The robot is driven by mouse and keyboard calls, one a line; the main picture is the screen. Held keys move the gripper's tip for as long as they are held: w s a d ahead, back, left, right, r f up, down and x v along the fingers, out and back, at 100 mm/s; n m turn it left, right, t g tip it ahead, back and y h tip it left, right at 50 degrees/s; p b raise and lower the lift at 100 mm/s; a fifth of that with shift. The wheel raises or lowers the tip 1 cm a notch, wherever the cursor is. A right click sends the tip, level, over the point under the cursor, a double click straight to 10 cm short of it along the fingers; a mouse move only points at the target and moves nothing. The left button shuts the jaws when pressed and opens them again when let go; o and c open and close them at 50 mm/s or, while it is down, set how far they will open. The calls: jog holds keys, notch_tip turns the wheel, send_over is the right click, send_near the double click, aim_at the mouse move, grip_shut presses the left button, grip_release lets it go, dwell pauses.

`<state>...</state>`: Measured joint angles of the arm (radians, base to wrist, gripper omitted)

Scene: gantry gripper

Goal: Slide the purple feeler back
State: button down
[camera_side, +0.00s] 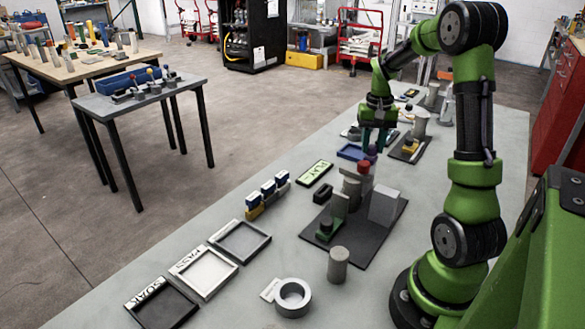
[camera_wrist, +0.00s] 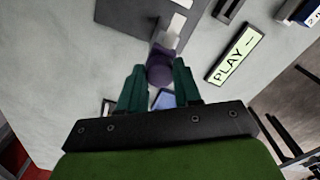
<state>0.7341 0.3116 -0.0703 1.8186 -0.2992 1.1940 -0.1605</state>
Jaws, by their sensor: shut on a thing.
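The purple feeler (camera_wrist: 160,73) is a round purple piece between my gripper's two dark teal fingers in the wrist view. In the side view a small part of the purple feeler (camera_side: 371,150) shows just below the fingertips. My gripper (camera_side: 374,143) points down and is shut on it; it also shows in the wrist view (camera_wrist: 159,82). The feeler is beside a grey fixture on a dark base plate (camera_side: 373,243), which carries a light grey block (camera_side: 384,205), a red piece (camera_side: 364,166) and a green piece (camera_side: 328,228). The feeler's lower part is hidden.
A PLAY sign (camera_side: 314,174) lies left of the fixture and also shows in the wrist view (camera_wrist: 234,55). A blue tray (camera_side: 350,152) lies near my gripper. A grey cylinder (camera_side: 338,264), a tape roll (camera_side: 293,297) and several shallow trays are nearer the camera.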

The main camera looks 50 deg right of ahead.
aim_at(373, 146)
jog(key=shift+d, duration=0.3)
jog(key=c, duration=0.8)
grip_release()
jog(key=shift+a+r, duration=0.1)
notch_tip(373, 146, up, 17)
jog(key=shift+f, duration=0.15)
